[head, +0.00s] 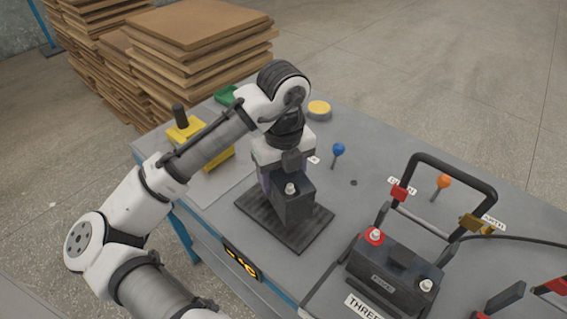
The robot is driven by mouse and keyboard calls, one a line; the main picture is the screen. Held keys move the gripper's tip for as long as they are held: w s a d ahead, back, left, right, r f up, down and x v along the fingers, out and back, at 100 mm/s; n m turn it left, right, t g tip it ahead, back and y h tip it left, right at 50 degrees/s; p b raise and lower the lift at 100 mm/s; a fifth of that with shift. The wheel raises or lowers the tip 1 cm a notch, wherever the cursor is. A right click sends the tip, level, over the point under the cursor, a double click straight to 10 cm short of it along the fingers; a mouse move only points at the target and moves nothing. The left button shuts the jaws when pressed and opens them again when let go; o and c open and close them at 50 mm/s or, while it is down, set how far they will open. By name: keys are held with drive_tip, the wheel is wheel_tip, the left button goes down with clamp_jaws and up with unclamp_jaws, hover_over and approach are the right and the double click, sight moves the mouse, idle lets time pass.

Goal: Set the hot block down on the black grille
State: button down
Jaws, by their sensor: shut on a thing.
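The hot block is a dark box (296,210) with a pale metal post on top, in the middle of the head view. My gripper (280,178) is over its far side and shut on it; the fingers are largely hidden behind the block and under the wrist. The block is upright. The black grille (314,234) is a flat dark ribbed plate on the grey table, directly under the block. The block's lower edge appears at or just above the grille; I cannot tell whether they touch.
A black battery (392,280) with a raised handle frame stands at right. A blue knob (338,149) and orange knob (443,181) stand behind. A yellow fixture (184,130) and yellow button (319,108) are farther back. Stacked boards (190,50) stand beyond the table.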

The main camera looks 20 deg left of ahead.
drive_tip(key=shift+f, duration=1.8)
drive_tip(key=shift+f, duration=0.1)
drive_tip(key=shift+c, duration=2.1)
unclamp_jaws()
drive_tip(key=shift+f, duration=0.1)
wheel_tip(320, 180, up, 12)
drive_tip(key=shift+r, duration=0.15)
